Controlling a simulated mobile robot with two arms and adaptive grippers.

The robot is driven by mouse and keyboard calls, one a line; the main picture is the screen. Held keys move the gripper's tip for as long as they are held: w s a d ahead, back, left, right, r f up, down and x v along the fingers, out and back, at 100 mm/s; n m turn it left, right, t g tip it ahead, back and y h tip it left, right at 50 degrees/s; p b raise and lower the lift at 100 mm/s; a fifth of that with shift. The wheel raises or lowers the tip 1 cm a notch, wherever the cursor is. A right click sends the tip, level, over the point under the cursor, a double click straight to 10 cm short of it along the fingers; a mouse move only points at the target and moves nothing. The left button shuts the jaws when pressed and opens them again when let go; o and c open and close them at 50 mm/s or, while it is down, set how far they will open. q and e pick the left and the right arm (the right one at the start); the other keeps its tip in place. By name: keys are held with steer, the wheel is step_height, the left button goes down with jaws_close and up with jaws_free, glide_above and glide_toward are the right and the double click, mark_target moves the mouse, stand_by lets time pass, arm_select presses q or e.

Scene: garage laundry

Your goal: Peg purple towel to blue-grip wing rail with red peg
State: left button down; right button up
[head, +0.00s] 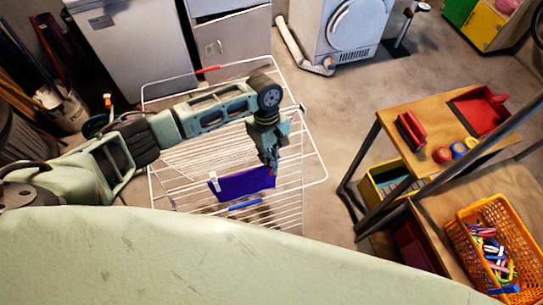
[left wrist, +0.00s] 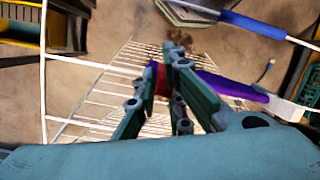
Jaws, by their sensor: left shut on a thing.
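The purple towel (head: 247,184) hangs over a wire rail of the white drying rack in the head view. A white peg (head: 214,182) sits at its left end; the left wrist view also shows the towel (left wrist: 226,86) and white peg (left wrist: 287,111). The blue grip (head: 246,205) lies just below the towel; a blue grip also shows in the left wrist view (left wrist: 256,24). My left gripper (head: 271,166) is at the towel's right end. In the left wrist view its fingers (left wrist: 164,74) are shut on the red peg (left wrist: 160,80), mostly hidden between them. My right gripper is out of view.
The white drying rack (head: 172,204) stands on open floor and has a red grip (head: 208,69) on its far side. A washing machine (head: 352,28) stands behind.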

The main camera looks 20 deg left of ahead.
arm_select(q)
steer(key=c, duration=1.8)
jaws_free()
steer(key=shift+f, duration=0.1)
steer(key=shift+o, duration=0.2)
steer(key=shift+w+r, duration=0.1)
steer(key=shift+r, duration=0.15)
steer(key=v, duration=1.1)
steer(key=shift+r, duration=0.25)
steer(key=shift+a, duration=0.15)
